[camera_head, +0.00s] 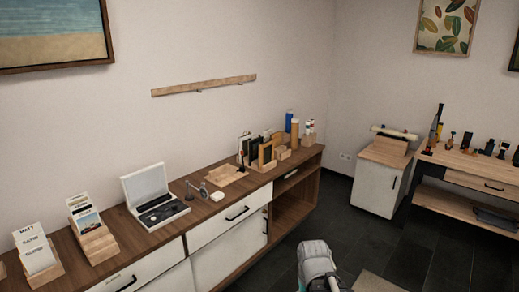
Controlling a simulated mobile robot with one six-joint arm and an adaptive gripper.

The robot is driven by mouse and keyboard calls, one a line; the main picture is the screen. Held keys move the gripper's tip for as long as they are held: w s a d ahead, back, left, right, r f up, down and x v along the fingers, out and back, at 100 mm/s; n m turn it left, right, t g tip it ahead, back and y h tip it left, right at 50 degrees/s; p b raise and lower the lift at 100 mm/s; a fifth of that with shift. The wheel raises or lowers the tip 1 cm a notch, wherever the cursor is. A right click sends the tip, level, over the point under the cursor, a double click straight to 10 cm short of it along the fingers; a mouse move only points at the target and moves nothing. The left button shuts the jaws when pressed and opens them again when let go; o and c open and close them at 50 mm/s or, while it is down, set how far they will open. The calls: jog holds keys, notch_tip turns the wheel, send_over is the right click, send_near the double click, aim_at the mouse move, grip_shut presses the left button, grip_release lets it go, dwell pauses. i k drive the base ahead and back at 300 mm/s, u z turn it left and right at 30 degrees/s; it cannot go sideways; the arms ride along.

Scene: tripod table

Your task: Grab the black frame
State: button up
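A wooden rack (262,168) stands on the long sideboard toward its far right end. Several small upright frames stand close together in it. A dark one that looks like the black frame (254,150) is between a pale-edged frame (243,147) on its left and a wood-coloured frame (266,154) on its right. They overlap, so its lower part and exact outline are hard to make out. My gripper is not in view; only a grey part of my arm shows at the bottom centre, well apart from the rack.
The sideboard (210,208) also holds an open white case (152,199), card stands (92,235), a wooden tray (225,176) and blue and tan cylinders (295,133). A white cabinet (380,178) and a wooden table (470,164) stand right. Dark floor (345,225) lies open between.

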aim_at(254, 144)
jog(key=z, duration=0.15)
jog(key=i, duration=2)
jog(key=u, duration=0.3)
jog(key=i, duration=1.05)
jog(key=u, duration=0.2)
